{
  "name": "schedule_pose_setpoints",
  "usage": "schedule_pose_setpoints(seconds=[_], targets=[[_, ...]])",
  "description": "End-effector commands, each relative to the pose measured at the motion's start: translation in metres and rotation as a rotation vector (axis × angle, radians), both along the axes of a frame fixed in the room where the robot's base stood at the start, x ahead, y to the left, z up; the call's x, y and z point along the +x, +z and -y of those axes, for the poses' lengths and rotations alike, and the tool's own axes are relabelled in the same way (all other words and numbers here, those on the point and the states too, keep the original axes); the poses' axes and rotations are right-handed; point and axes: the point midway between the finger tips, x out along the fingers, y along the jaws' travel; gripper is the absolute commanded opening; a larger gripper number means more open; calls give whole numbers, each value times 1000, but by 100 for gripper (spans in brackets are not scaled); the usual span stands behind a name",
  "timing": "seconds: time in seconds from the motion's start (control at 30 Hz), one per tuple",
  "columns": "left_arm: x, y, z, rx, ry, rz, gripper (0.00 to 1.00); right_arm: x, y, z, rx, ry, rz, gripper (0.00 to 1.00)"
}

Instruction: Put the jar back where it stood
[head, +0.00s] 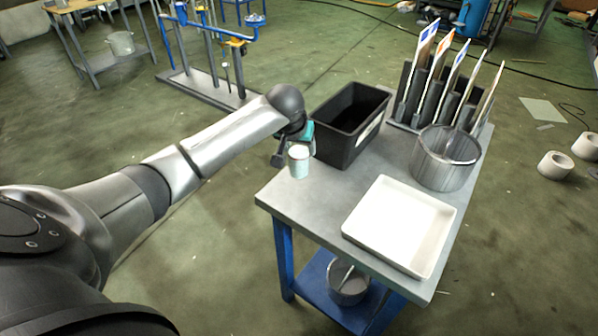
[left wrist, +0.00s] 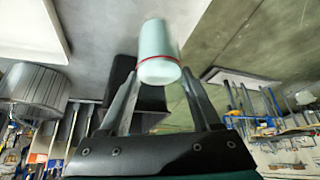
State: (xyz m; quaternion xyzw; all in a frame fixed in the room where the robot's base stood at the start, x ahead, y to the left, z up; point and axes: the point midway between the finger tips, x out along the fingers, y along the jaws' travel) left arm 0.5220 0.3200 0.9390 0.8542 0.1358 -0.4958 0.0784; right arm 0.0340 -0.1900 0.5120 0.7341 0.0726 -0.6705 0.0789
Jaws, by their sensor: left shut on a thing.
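The jar (head: 299,163) is a small pale green cup shape with a white top, at the left edge of the grey table (head: 310,212), just left of the black bin. My left gripper (head: 287,156) is shut on it from the left. In the left wrist view the jar (left wrist: 158,48) sits between the two fingers (left wrist: 158,82), with a red line around its near end. I cannot tell whether its base touches the table or hangs above it. My right gripper is not in view.
A black bin (head: 341,153) stands right behind the jar. A white tray (head: 383,228), a clear ribbed container (head: 427,172) and a rack of upright panels (head: 405,80) occupy the right side. The tabletop's front left is bare. A blue lower shelf (head: 317,277) holds a pot (head: 350,289).

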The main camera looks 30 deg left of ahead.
Motion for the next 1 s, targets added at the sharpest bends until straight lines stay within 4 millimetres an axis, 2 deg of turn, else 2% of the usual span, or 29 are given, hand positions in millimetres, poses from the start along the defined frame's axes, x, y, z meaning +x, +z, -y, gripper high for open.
schedule_pose_setpoints(seconds=[0.03, 0.33, 0.53, 0.93, 0.97, 1.0], targets=[[0, -12, 0, -1, 1, -1, 0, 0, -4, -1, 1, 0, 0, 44], [0, -35, 0, 0, 0, 1, 0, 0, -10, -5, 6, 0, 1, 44], [0, -66, 0, 1, -1, 1, 0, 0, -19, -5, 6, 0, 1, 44], [0, -70, 0, 0, 0, 2, 0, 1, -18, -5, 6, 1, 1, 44], [0, -70, 0, 0, 0, 2, 68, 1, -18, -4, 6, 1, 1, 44], [0, -70, 0, 0, -1, 2, 72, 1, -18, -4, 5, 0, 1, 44]])
